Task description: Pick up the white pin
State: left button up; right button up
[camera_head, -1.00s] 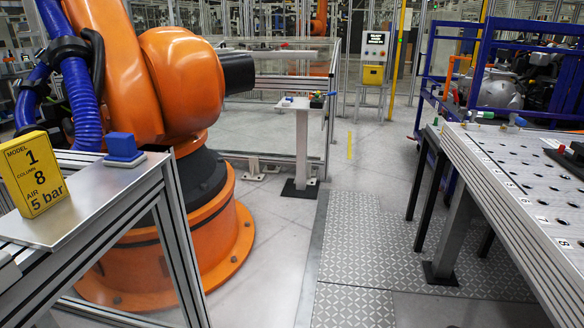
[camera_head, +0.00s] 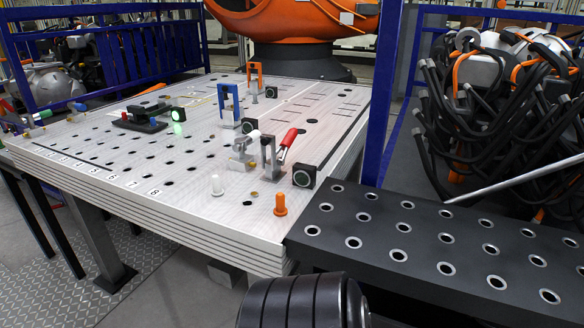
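The white pin (camera_head: 217,185) stands upright on the light grey perforated table (camera_head: 130,190), near its front edge and to the right of the printed number 8. Nothing touches it. An orange pin (camera_head: 280,204) stands to its right, close to the table's front right corner. Neither of my grippers shows in the view. A black ribbed rounded part, which looks like one of my arm links, shows at the bottom middle.
Behind the white pin stand a metal clamp (camera_head: 241,155), a red-handled clamp (camera_head: 288,141) and a black block (camera_head: 304,176). A black perforated plate (camera_head: 430,235) adjoins on the right. Dark cable bundles (camera_head: 480,110) and a blue post (camera_head: 385,90) rise beyond it.

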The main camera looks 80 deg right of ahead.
aim_at(217, 191)
jog(key=l+z, duration=0.1)
jog(key=z, duration=1.9)
